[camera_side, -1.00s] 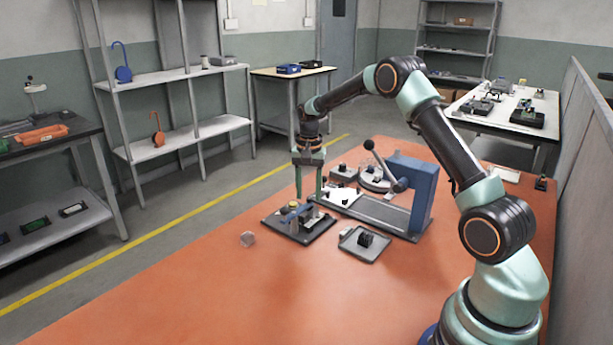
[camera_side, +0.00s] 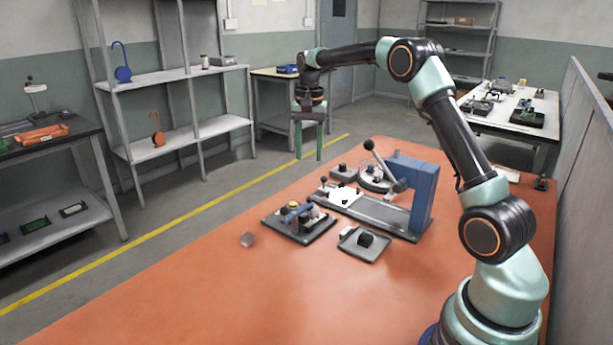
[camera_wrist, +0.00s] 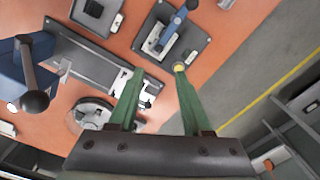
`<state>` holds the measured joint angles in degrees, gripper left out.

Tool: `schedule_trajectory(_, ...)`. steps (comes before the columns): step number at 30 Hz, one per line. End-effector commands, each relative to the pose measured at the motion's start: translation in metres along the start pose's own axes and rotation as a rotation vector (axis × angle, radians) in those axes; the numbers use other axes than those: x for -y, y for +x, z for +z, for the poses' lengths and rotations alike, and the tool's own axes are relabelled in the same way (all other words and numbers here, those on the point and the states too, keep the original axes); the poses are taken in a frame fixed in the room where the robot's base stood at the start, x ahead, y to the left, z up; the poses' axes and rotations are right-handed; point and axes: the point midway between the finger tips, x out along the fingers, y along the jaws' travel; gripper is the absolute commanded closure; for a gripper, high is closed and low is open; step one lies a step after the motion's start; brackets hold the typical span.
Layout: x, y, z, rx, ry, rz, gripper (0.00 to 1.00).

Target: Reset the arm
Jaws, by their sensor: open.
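My gripper (camera_side: 309,155) hangs in the air with its two green fingers pointing down, above the far part of the orange table (camera_side: 200,300). It is open and nothing shows between its fingers. In the wrist view the gripper (camera_wrist: 158,70) has its fingers spread apart over the fixtures. Below and in front of it in the side view is a dark plate (camera_side: 320,230) with a blue-handled clamp fixture (camera_side: 297,213) and a small yellow knob. My arm reaches from the right side of the table.
A blue press-like stand (camera_side: 408,190) with a black-knobbed lever stands on a grey base right of the gripper. A grey tray (camera_side: 362,253) holds a black block (camera_side: 367,239). The near table area is clear.

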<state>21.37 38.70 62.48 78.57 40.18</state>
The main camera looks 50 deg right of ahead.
Motion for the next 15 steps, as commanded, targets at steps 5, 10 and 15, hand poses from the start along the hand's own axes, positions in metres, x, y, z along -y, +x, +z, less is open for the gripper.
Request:
schedule_trajectory(5, 0.0, -0.003, 0.0, 0.0, 0.0, 0.0, 0.51)
schedule_trajectory(10, 0.0, -0.003, 0.0, 0.0, 0.0, 0.0, 0.51)
schedule_trajectory(15, 0.002, -0.014, 0.011, -0.016, -0.046, -0.014, 0.51)
